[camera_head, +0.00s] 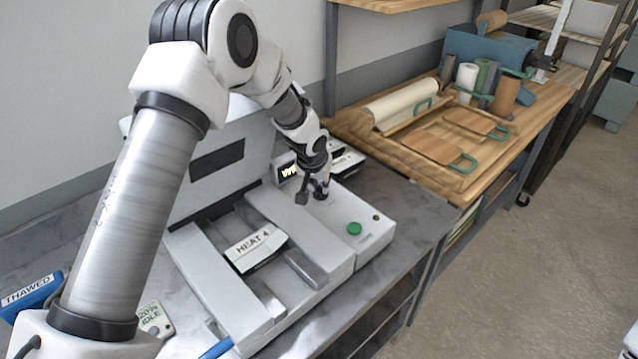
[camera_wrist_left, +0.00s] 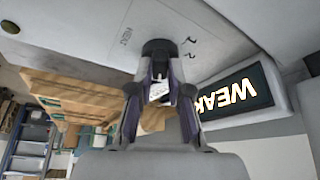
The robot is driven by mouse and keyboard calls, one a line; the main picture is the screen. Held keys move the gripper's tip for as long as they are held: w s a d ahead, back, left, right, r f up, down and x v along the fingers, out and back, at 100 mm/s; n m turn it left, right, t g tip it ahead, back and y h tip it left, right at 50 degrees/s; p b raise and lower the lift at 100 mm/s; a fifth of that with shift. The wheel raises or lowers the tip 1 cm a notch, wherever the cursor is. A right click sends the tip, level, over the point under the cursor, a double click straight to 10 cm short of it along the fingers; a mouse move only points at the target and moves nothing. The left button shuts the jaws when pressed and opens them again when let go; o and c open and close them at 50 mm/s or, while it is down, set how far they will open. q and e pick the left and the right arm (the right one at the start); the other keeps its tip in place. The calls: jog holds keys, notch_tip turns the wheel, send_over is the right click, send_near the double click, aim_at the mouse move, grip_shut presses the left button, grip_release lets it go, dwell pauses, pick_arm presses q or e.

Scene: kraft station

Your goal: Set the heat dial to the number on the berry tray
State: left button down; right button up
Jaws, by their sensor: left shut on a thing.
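The machine (camera_head: 335,230) stands on the grey bench with a tray across its front bed. A white label (camera_head: 248,245) there reads HEAT 4. My left gripper (camera_head: 316,194) is at the machine's top, near its display (camera_head: 286,170). In the left wrist view my left gripper (camera_wrist_left: 160,88) is shut on the dark heat dial (camera_wrist_left: 158,47). The display reads WEAK in the left wrist view (camera_wrist_left: 238,98). In the head view the gripper hides the dial.
A green button (camera_head: 354,228) sits on the machine's right side. A blue THAWED tag (camera_head: 30,292) and a small 20% IDLE device (camera_head: 154,320) lie at left. A wooden bench (camera_head: 545,105) with boards and rolls stands to the right. Open floor lies beyond.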

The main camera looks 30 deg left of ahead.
pick_arm(q)
jog(key=c, duration=1.1)
grip_release()
jog(key=shift+f, duration=0.15)
jog(key=shift+w+f, duration=0.15)
jog(key=shift+w, duration=0.15)
jog(key=v, duration=1.2)
jog(key=shift+w+a, duration=0.1)
jog(key=shift+w, duration=0.05)
